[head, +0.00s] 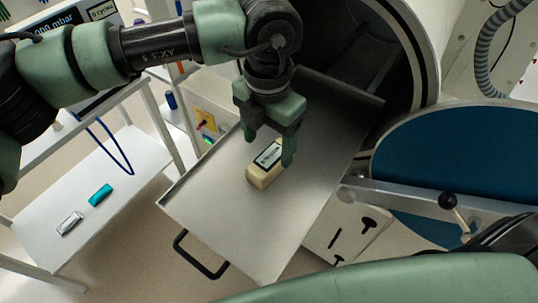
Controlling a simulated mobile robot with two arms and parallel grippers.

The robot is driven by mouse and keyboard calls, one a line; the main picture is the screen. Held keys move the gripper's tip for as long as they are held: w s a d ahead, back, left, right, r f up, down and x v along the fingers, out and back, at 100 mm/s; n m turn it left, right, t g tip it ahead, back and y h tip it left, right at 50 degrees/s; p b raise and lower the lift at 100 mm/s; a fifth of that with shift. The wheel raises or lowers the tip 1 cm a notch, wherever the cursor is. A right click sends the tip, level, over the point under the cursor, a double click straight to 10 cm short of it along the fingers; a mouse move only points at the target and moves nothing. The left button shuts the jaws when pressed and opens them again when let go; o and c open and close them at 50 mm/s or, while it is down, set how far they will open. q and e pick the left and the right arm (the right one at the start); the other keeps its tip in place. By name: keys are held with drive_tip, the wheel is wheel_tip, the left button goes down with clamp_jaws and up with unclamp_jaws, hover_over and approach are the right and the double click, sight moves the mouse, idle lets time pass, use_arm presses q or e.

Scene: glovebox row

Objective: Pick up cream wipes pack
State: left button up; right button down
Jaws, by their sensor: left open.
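The cream wipes pack (261,174) is a small cream block with a dark-edged label on top. It lies on the grey metal sliding tray (215,190) in front of the round chamber opening. My left gripper (270,150) comes down from above with its fingers spread over the pack. One finger stands at the pack's right side and the other at its upper left. Whether they touch it cannot be told. Part of the pack is hidden behind the right finger. My right gripper does not show.
A round blue door (455,165) stands open at the right on a metal arm with a black-knobbed lever. A white shelf (110,195) at the left holds a teal item (100,195) and a silver item (69,223). The tray's front part is clear.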

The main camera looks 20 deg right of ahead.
sight(271, 155)
use_arm(q)
drive_tip(key=shift+s+d+f+p, duration=0.15)
drive_tip(key=shift+d+f+p, duration=0.05)
drive_tip(key=shift+f+p, duration=0.35)
drive_tip(key=shift+s+d+f+p, duration=0.1)
drive_tip(key=shift+d+f+p, duration=0.1)
drive_tip(key=shift+f+p, duration=0.3)
drive_tip(key=shift+w+f, duration=0.3)
drive_tip(key=shift+f, duration=0.65)
drive_tip(key=shift+w+a+f, duration=0.1)
drive_tip(key=shift+f, duration=0.45)
drive_tip(key=c, duration=1.5)
clamp_jaws()
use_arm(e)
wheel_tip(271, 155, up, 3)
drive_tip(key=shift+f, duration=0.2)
use_arm(q)
drive_tip(key=shift+r, duration=0.15)
